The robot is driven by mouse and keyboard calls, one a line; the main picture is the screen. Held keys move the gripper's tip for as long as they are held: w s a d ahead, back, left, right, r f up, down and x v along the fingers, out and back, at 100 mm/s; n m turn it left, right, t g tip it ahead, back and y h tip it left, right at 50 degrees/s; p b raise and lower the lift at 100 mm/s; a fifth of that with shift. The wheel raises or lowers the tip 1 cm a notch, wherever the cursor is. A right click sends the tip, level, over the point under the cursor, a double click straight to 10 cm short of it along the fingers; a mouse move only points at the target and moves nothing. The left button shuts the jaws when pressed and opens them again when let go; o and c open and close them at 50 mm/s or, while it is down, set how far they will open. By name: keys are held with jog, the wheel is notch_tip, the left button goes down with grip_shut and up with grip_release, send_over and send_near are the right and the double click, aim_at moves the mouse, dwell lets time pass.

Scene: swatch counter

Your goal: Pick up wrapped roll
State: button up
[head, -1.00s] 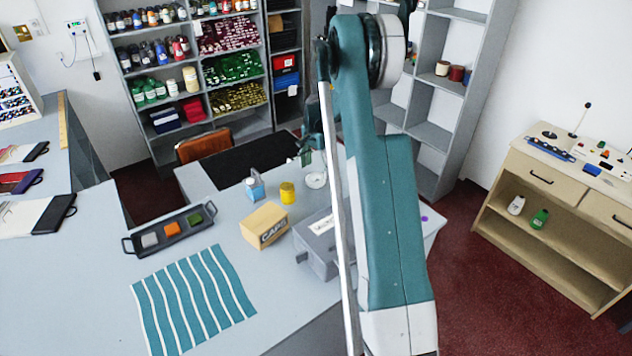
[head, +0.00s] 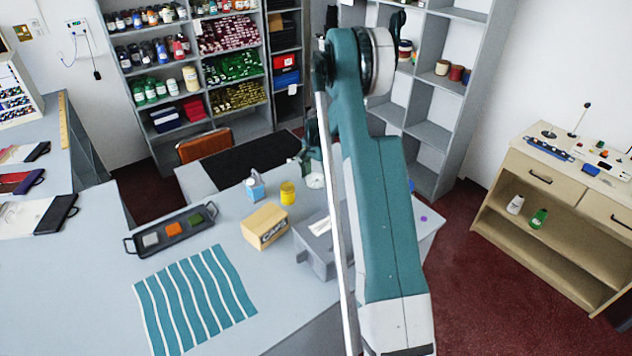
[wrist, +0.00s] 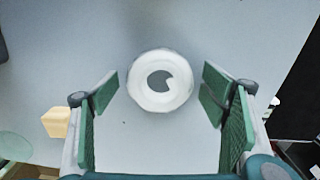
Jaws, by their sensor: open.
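A white ring-shaped roll, which I take to be the wrapped roll, lies on the grey counter (head: 226,212). In the wrist view the roll (wrist: 143,97) shows its round end with a dark centre hole, between and ahead of my fingers. In the head view the roll (head: 315,181) is partly hidden behind my gripper and arm. My gripper (wrist: 161,92) is open, with green finger pads left and right of the roll and apart from it. In the head view my gripper (head: 312,152) is above the roll, mostly hidden by the arm.
Left of the roll stand a yellow pot (head: 288,193) and a blue-and-white container (head: 255,186). A tan carton (head: 265,227) and a grey box (head: 312,247) are nearer. A dark tray (head: 172,243) and striped cloth (head: 193,302) lie left. A black mat (head: 247,160) lies behind.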

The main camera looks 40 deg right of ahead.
aim_at(316, 177)
dwell(0.3)
jog(key=c, duration=1)
jog(key=shift+r, duration=0.15)
jog(key=shift+r+b, duration=0.8)
jog(key=shift+r, duration=4.1)
